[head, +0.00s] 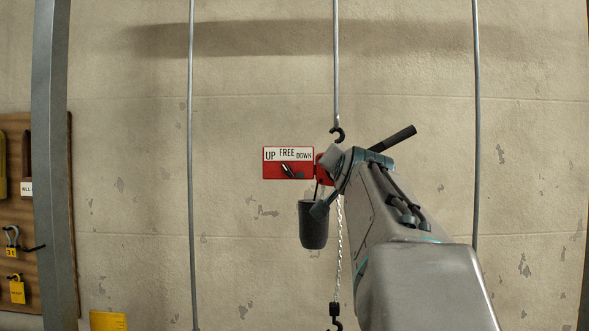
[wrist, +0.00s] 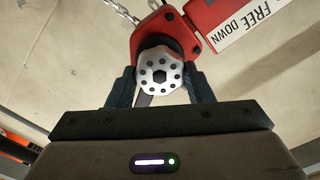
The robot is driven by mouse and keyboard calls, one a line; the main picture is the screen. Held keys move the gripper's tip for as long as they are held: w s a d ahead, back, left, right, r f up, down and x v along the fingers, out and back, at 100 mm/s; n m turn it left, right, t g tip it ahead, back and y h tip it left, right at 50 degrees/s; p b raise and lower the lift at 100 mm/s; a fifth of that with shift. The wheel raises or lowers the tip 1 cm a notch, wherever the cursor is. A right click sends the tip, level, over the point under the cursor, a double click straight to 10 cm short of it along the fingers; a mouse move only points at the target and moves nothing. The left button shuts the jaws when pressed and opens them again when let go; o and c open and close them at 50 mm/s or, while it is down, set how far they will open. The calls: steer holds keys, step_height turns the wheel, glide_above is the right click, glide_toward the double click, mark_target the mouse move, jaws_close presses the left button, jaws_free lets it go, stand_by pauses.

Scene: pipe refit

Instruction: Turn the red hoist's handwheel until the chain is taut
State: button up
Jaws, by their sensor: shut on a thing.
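The red hoist (head: 320,171) hangs from a dark hook on a rod in the head view, mostly hidden by my arm. In the wrist view its red body (wrist: 182,30) is at the top, with the silver handwheel (wrist: 159,72), ringed with dark holes, in front. My gripper (wrist: 160,84) is shut on the handwheel, one dark finger on each side of it. The chain (head: 340,240) hangs below the hoist almost straight to a dark lower hook (head: 335,318), cut by the frame's bottom. What the lower hook holds is out of view, so I cannot tell the tension.
A plate marked UP, FREE, DOWN (head: 287,155) has a small lever below it. A dark cup-shaped container (head: 313,226) hangs beside the chain. Vertical rods (head: 190,160) stand either side. A grey post (head: 50,160) and tool board (head: 55,220) are at left.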

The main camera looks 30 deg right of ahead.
steer(key=m+p, duration=0.1)
steer(key=m, duration=0.4)
steer(key=shift+m, duration=0.4)
stand_by(0.4)
steer(key=o, duration=1)
steer(key=shift+s, duration=0.1)
